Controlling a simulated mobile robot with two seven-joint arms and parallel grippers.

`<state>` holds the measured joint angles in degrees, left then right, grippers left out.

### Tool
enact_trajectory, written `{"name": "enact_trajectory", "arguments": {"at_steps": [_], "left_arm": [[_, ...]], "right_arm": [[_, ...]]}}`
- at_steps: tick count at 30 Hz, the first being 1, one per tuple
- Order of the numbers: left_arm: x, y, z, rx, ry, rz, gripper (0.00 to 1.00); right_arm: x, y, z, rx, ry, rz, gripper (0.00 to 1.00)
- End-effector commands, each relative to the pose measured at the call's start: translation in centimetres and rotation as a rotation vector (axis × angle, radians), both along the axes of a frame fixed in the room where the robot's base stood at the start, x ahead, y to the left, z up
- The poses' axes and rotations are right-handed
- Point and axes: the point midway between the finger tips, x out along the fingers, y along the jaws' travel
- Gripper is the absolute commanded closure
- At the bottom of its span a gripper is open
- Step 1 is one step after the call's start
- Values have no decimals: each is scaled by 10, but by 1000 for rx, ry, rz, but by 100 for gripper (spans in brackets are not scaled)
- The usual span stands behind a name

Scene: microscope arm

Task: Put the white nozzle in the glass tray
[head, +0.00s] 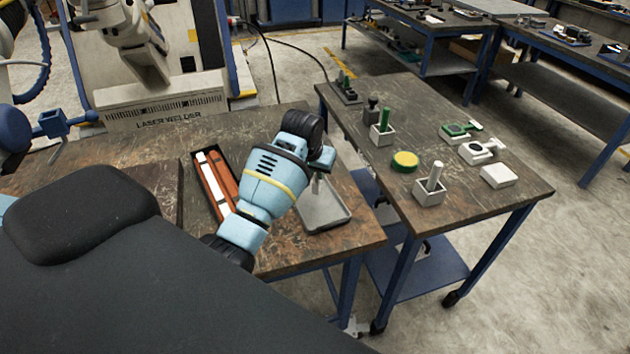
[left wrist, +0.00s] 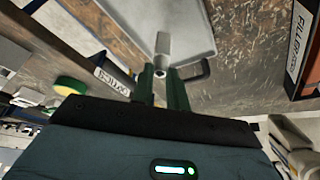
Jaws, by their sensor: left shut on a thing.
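My left gripper (head: 317,177) hangs over the near wooden table, above the glass tray (head: 333,219). In the left wrist view its two dark green fingers (left wrist: 160,74) are shut on the white nozzle (left wrist: 162,44), a pale slim piece that sticks out beyond the fingertips. The nozzle's free end points at the shallow grey tray, whose floor and rim show in the left wrist view (left wrist: 195,22). In the head view the arm and gripper hide part of the tray. I cannot tell whether the nozzle touches the tray. My right gripper is not in view.
An orange-sided box (head: 224,186) lies left of the tray. The table to the right carries a white holder with an upright white cylinder (head: 434,176), a yellow-topped green roll (head: 405,161), a white block (head: 499,176) and several green and white parts. A gap separates the tables.

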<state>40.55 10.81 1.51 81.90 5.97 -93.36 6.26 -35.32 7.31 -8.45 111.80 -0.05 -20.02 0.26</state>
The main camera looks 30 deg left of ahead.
Motion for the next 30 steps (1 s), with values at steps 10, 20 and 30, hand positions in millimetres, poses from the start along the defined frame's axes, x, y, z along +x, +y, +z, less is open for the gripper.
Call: {"name": "enact_trajectory", "arguments": {"at_steps": [10,20,30], "left_arm": [[-1,-1,-23,-1,4,0,100],[0,0,-35,0,-1,0,100],[0,0,-38,0,0,0,62]], "right_arm": [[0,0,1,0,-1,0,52],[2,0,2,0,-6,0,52],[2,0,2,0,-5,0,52]]}}
